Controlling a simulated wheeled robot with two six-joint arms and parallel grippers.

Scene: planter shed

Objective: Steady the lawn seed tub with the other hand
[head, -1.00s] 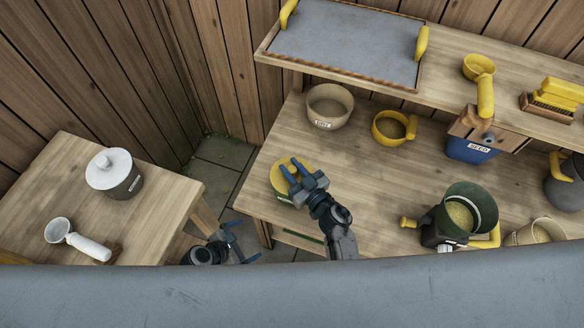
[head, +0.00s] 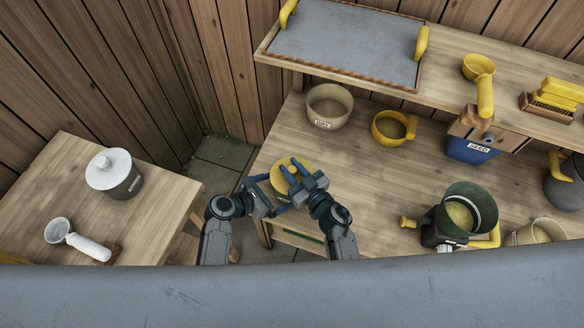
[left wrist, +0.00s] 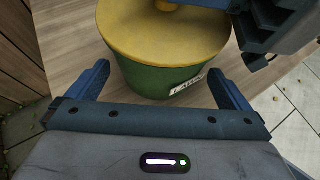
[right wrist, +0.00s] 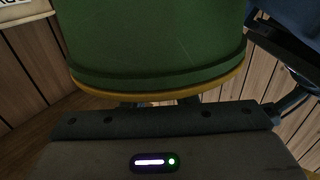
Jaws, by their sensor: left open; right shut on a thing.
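The lawn seed tub, green with a yellow lid (head: 279,181), stands near the left edge of the workbench. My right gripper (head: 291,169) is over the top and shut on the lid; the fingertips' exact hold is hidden. The right wrist view shows the green body (right wrist: 160,40) close up. My left gripper (head: 270,195) is low at the tub's near-left side. It is open, its fingers (left wrist: 162,88) spread toward both sides of the body.
A beige pot (head: 328,107) and a yellow scoop cup (head: 388,128) stand behind the tub. A green-bowled device (head: 470,213) stands to the right. A side table (head: 150,225) holds a white-lidded jar (head: 114,175) and a white-handled scoop (head: 88,247).

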